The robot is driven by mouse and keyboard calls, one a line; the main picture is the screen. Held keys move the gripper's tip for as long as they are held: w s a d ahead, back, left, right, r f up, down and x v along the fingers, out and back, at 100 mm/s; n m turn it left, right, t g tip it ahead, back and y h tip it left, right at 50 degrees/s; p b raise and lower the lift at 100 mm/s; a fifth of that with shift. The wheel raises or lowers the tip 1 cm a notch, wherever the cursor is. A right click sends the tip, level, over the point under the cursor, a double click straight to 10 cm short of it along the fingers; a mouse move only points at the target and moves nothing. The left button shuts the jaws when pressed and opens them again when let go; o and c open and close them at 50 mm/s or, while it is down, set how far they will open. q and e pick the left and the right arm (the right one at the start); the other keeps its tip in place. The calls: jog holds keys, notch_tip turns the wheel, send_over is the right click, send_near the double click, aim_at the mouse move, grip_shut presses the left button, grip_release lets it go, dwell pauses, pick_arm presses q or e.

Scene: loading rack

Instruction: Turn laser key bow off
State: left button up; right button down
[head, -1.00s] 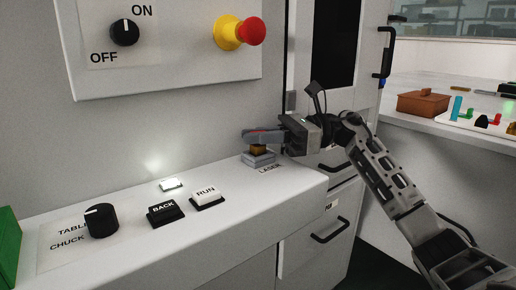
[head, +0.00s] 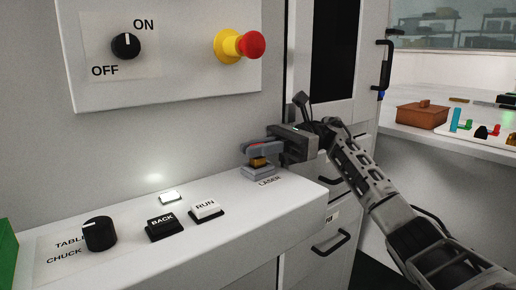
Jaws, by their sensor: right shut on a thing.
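The laser key switch (head: 259,173) is a grey block with a brass-coloured part on the ledge, by the LASER label at the right end. My right gripper (head: 264,149) reaches it from the right, with its fingers around the top of the switch. It is shut on the key bow, which is mostly hidden between the fingers. The exact turn of the key cannot be made out. My left gripper is not in view.
On the ledge stand the RUN button (head: 206,209), the BACK button (head: 164,224), the TABLE/CHUCK knob (head: 99,233) and a lit white button (head: 170,197). Above are an ON/OFF knob (head: 126,45) and a red emergency stop (head: 251,45). A brown box (head: 421,115) sits on the right counter.

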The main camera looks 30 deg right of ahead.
jog(key=c, duration=1.5)
grip_release()
jog(key=shift+r, duration=0.45)
jog(key=r, duration=0.2)
jog(key=shift+s+a+r, duration=0.15)
jog(key=shift+s+r, duration=0.05)
jog(key=shift+r, duration=0.2)
jog(key=s+a+r, duration=0.2)
jog(key=s+r, duration=0.1)
jog(key=s, duration=0.1)
jog(key=s+a+r, duration=0.2)
jog(key=s+r, duration=0.1)
jog(key=s+a+r, duration=0.3)
jog(key=s, duration=0.1)
jog(key=shift+s+r, duration=0.1)
jog(key=shift+s, duration=0.2)
